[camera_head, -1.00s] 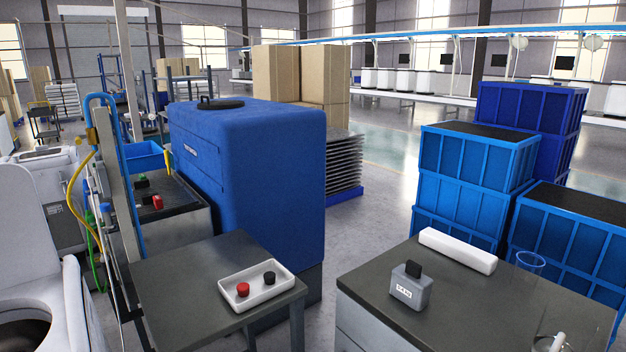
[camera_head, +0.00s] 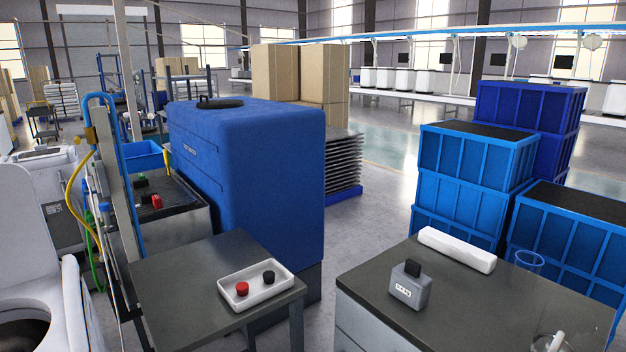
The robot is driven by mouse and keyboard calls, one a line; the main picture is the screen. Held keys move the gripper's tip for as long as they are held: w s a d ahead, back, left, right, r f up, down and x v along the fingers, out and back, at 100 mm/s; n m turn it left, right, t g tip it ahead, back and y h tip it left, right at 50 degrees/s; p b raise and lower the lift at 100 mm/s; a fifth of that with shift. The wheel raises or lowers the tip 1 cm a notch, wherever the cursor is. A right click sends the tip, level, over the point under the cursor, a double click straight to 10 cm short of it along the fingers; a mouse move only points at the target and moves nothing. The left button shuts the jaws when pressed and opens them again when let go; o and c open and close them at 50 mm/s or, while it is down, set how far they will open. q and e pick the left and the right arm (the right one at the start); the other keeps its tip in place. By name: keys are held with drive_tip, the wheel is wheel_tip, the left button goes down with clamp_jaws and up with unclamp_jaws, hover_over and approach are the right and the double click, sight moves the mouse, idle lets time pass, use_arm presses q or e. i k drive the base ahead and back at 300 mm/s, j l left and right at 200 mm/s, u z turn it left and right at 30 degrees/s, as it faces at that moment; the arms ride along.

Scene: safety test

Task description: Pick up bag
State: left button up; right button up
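I cannot make out a clear bag. A small grey item with a black top and a white label (camera_head: 406,287) stands upright on the right table (camera_head: 455,318); whether it is the bag I cannot tell. A long white rounded block (camera_head: 457,250) lies behind it on the same table. Neither of my grippers shows in the head view.
A white tray (camera_head: 236,303) with a red and a black knob-like piece stands on the left table (camera_head: 190,272). A clear cup (camera_head: 530,262) and a white mortar-like item (camera_head: 549,344) are on the right table. Blue crates (camera_head: 475,160) stand behind. Floor shows between the tables.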

sight(410, 287)
drive_tip(key=i+j+z, duration=0.3)
drive_tip(key=i, duration=0.15)
drive_tip(key=i+j+z, duration=0.15)
drive_tip(key=i+z, duration=0.15)
drive_tip(key=i, duration=0.15)
